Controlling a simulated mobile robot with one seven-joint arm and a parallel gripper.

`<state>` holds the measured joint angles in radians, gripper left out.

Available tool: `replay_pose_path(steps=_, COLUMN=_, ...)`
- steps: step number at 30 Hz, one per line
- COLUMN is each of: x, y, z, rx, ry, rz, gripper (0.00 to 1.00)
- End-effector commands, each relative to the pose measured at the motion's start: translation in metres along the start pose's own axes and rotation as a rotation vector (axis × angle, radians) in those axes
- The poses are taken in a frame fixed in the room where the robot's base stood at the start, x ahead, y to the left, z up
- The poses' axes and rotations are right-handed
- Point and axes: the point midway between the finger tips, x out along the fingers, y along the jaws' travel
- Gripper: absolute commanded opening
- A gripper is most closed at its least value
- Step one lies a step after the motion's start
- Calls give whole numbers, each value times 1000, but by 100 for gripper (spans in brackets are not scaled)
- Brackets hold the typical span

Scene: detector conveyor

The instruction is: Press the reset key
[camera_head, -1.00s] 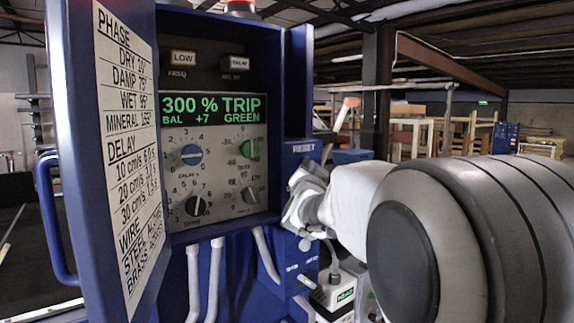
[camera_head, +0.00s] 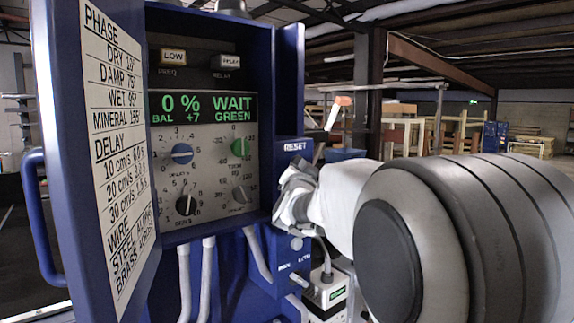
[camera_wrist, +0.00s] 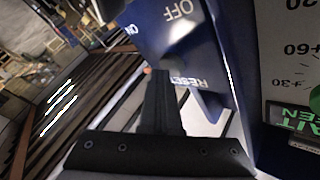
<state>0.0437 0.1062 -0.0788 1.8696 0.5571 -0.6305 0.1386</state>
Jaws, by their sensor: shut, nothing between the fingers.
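The RESET label (camera_head: 294,146) is on a blue side box (camera_head: 292,156) at the right of the control cabinet (camera_head: 290,60). The reset key itself is hidden behind my gripper in the head view. My gripper (camera_head: 288,195) is against or just in front of that box, below the label. In the wrist view my fingers (camera_wrist: 156,75) are shut and empty, with their tips next to the partly covered RESET label (camera_wrist: 187,80). I cannot tell whether they touch the key. The green display (camera_head: 203,108) reads 0 % WAIT, BAL +7 GREEN.
The open cabinet door (camera_head: 85,120) with its printed chart stands at the left. Several knobs, such as the blue one (camera_head: 181,153), fill the panel. Grey conduits (camera_head: 208,275) run below. A small box with a green label (camera_head: 328,292) sits beneath my arm.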

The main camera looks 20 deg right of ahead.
Motion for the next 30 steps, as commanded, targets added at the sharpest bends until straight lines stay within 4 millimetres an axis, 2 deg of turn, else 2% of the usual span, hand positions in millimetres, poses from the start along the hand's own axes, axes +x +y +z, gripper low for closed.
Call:
replay_pose_path(steps=6, x=-9, y=7, z=-4, rx=0, ry=1, rz=0, gripper=0)
replay_pose_path(steps=18, x=-11, y=9, z=-7, rx=0, ry=0, rz=0, gripper=0)
replay_pose_path(steps=30, x=-38, y=29, z=-25, rx=0, ry=2, rz=0, gripper=0)
